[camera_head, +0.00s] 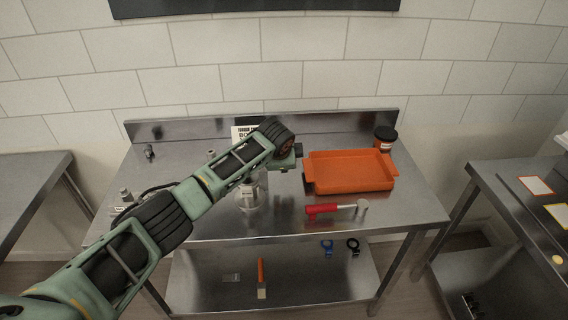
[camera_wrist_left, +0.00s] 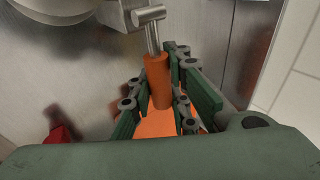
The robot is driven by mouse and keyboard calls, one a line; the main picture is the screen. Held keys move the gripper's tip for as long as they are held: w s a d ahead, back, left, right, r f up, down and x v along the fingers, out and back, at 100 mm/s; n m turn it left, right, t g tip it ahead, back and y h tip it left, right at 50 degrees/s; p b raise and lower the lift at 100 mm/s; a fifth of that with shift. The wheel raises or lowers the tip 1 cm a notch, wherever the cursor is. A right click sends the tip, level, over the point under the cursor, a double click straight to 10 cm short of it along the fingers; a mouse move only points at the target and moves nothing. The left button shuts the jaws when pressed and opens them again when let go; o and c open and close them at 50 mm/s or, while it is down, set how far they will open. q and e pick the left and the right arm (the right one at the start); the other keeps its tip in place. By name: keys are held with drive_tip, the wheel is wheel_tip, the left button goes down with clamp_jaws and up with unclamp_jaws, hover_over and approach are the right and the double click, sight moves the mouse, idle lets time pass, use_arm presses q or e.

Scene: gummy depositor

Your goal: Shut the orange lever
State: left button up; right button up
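The orange lever (camera_wrist_left: 158,80) shows in the left wrist view as an orange cylindrical grip on a short metal stem, below a rounded metal body (camera_wrist_left: 60,8). My left gripper (camera_wrist_left: 160,95) has its two fingers on either side of the grip. The fingers are close to it, but I cannot tell whether they press on it. In the head view my left arm reaches over the steel table, and its gripper (camera_head: 292,160) is near the tray's left end. The metal depositor (camera_head: 250,196) is partly hidden behind the arm, and I cannot make out the lever there. My right gripper is not in view.
An orange tray (camera_head: 350,184) lies right of the gripper, with a dark-lidded jar (camera_head: 384,138) behind it. A red-handled tool (camera_head: 325,209) lies in front of the tray. A lower shelf (camera_head: 205,275) holds small items. Another steel table stands at right.

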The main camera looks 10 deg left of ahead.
use_arm(q)
drive_tip(key=o, duration=0.5)
drive_tip(key=v, duration=1.2)
drive_tip(key=shift+s, duration=0.1)
